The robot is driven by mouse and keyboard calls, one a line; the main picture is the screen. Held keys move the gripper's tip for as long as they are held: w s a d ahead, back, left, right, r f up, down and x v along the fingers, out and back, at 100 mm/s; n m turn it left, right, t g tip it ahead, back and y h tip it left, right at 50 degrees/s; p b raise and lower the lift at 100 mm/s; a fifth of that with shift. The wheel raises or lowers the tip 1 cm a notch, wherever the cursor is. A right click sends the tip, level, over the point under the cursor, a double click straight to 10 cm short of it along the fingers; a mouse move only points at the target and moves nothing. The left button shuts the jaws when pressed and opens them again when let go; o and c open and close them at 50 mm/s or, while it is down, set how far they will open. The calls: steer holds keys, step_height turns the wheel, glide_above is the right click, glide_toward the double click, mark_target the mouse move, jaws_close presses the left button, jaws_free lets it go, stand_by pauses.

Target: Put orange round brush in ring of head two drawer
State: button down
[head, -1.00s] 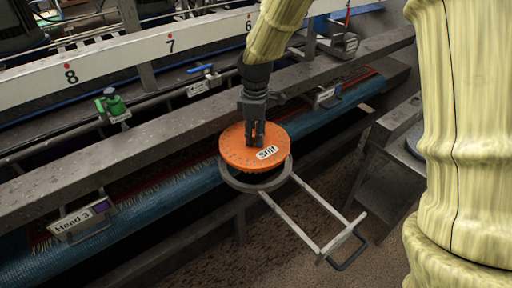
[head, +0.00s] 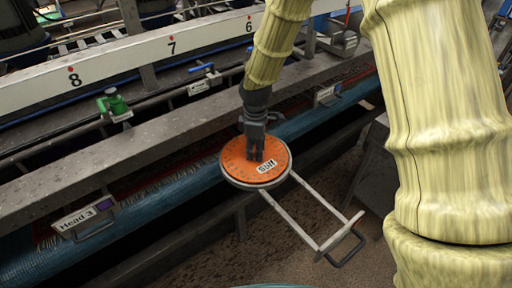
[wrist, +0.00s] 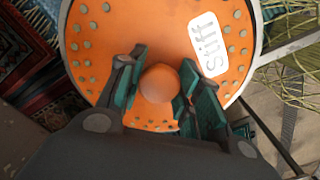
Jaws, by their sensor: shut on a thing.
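The orange round brush (head: 240,167), a disc with a white "Stiff" label, lies level at the metal ring (head: 226,180) of the pulled-out drawer frame. Only a thin arc of the ring shows around its edge in the head view, so the disc appears seated in or resting on it. My gripper (head: 256,156) comes down from above and is shut on the brush's round knob. The wrist view shows the knob (wrist: 159,84) between the two fingers and the orange disc (wrist: 120,30) beneath. The underside of the brush is hidden.
The drawer's two rails (head: 305,222) run to a dark handle (head: 345,248) at the lower right. A blue roller (head: 140,212) and a grey beam (head: 100,165) lie behind. A "Head 3" drawer (head: 85,220) is at left. A green-topped valve (head: 115,103) stands farther back.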

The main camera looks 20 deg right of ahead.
steer(key=c, duration=1)
jaws_free()
steer(key=shift+o, duration=0.2)
steer(key=shift+r, duration=0.1)
step_height(320, 180, up, 12)
steer(key=b, duration=0.3)
